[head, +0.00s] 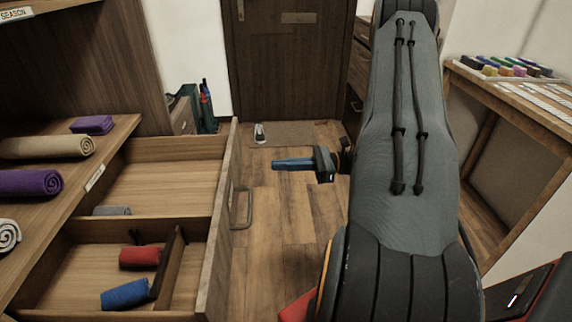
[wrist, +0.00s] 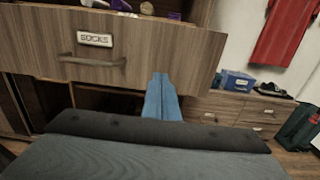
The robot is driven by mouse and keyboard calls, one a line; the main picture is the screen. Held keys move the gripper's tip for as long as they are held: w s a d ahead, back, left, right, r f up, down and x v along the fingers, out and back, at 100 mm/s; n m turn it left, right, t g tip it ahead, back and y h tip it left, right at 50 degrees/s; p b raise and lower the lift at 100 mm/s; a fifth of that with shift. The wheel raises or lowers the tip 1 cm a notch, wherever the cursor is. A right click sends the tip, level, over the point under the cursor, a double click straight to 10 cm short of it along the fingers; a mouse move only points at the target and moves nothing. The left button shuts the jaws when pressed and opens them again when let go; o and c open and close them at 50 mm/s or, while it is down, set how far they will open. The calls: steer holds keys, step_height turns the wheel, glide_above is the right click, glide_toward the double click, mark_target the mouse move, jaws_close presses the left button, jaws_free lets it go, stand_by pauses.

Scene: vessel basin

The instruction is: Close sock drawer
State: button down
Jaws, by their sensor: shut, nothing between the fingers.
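The sock drawer (head: 222,215) stands pulled out from the wooden unit at the left in the head view. A grey roll, a red roll (head: 140,256) and a blue roll (head: 125,294) lie inside it, among wooden dividers. Its front, with a "SOCKS" label and a bar handle (wrist: 92,62), fills the upper left of the wrist view (wrist: 150,45). My gripper (head: 276,163) is shut and empty, its blue fingers pointing left, to the right of the drawer front. In the wrist view the fingers (wrist: 162,80) overlap the lower right part of the drawer front; contact cannot be told.
A shelf with rolled towels (head: 30,183) is above the drawer at the left. A wooden desk (head: 510,100) stands at the right. A dark door (head: 285,60) and mat are at the back. The floor (head: 290,215) between drawer and arm is clear.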

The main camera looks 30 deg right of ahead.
mark_target(237, 167)
steer(key=p+x, duration=0.1)
steer(key=x, duration=0.8)
steer(key=shift+a, duration=0.25)
steer(key=shift+w+a, duration=0.15)
steer(key=shift+w, duration=0.05)
steer(key=shift+a, duration=0.1)
